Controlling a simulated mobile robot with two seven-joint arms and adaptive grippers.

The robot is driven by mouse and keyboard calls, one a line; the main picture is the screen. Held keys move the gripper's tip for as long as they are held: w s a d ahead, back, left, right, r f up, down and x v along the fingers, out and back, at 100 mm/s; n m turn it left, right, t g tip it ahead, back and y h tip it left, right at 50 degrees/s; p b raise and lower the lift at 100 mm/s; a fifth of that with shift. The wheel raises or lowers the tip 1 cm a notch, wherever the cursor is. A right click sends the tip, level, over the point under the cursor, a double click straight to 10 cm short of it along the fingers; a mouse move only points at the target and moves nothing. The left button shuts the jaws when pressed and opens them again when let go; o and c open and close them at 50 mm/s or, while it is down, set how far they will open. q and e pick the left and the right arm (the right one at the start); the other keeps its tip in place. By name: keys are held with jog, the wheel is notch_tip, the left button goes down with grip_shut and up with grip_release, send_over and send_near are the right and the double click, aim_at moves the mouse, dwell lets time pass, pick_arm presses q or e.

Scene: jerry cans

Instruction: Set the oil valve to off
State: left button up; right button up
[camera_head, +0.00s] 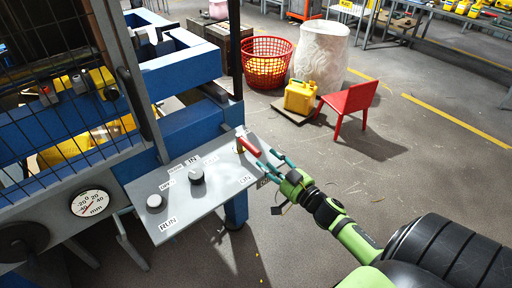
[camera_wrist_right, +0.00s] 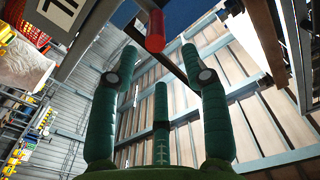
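The valve with a red lever handle (camera_head: 249,146) sits at the far right corner of the grey control panel (camera_head: 200,205). The red handle also shows at the top of the right wrist view (camera_wrist_right: 155,32). An ON label (camera_head: 246,180) lies on the panel near the valve. My right gripper (camera_head: 267,160) is just right of the handle, with its teal fingers spread and pointing toward it. In the right wrist view the open fingers (camera_wrist_right: 160,58) have the handle's end just beyond and between their tips; I cannot tell whether they touch. My left gripper is not in view.
The panel also carries a dark knob (camera_head: 197,176), a grey knob (camera_head: 155,202) and a RUN label (camera_head: 168,224). A blue-framed machine with a mesh guard (camera_head: 60,90) stands at left.

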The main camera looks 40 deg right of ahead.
aim_at(261, 156)
jog(key=w, duration=0.4)
jog(key=w+p, duration=0.1)
jog(key=w, duration=0.2)
jog(key=shift+a+f, duration=0.25)
jog(key=shift+a, duration=0.05)
jog(key=shift+s, duration=0.1)
grip_shut()
